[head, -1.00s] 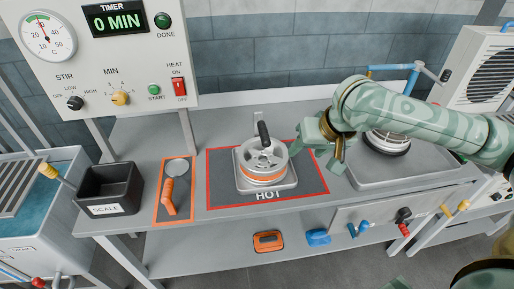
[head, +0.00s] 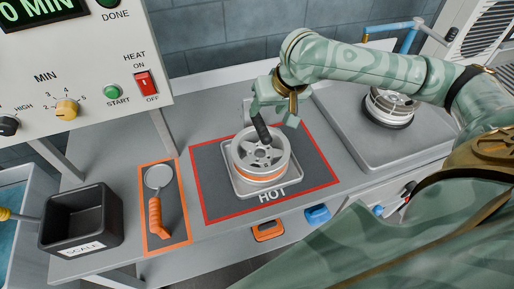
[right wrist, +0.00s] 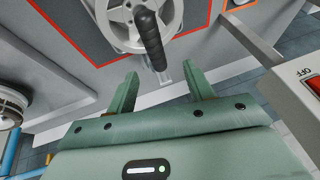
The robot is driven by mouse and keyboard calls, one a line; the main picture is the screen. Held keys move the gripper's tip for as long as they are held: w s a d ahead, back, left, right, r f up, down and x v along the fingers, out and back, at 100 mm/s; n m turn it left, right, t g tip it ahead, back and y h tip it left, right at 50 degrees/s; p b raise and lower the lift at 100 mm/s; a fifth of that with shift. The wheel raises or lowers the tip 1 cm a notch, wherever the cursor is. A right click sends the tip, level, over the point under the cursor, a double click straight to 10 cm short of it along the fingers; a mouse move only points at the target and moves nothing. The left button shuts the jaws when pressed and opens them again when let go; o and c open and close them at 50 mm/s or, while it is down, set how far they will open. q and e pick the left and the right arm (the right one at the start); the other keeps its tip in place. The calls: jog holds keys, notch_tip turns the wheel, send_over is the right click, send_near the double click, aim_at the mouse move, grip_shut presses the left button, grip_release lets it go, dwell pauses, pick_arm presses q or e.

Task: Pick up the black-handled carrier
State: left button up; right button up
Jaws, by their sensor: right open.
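The black-handled carrier (head: 262,131) stands on the hot plate, with its black handle sticking up beside a silver spoked wheel (head: 260,158) that has an orange band low on its side. In the right wrist view the black handle (right wrist: 150,40) lies ahead of the jaws, near the line midway between them. My right gripper (head: 278,115) is open and empty, just behind the handle in the head view. Its two fingers also show in the right wrist view (right wrist: 163,88), apart from the handle. My left gripper is not in view.
A red-bordered HOT mat (head: 210,190) surrounds the plate. An orange-handled skimmer (head: 156,210) lies left of it, then a black SCALE bin (head: 80,220). The control panel (head: 80,65) stands at upper left. Another wheel (head: 390,106) sits on the right tray.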

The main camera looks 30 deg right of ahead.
aim_at(260, 120)
jog(key=b+x, duration=0.1)
jog(key=x, duration=0.3)
jog(key=shift+w, duration=0.1)
jog(key=shift+w+f, duration=0.2)
jog(key=shift+f, duration=0.25)
jog(key=b+x, duration=0.2)
jog(key=x, duration=0.1)
jog(key=b+x, duration=0.1)
jog(key=shift+d+f, duration=0.35)
jog(key=shift+w+f, duration=0.2)
jog(key=shift+f, duration=0.05)
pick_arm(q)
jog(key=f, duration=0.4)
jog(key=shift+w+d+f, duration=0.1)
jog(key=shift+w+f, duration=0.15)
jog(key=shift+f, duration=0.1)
pick_arm(e)
jog(key=shift+r, duration=0.15)
jog(key=shift+s, duration=0.1)
grip_shut()
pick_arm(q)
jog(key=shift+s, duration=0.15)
pick_arm(e)
jog(key=shift+r, duration=0.1)
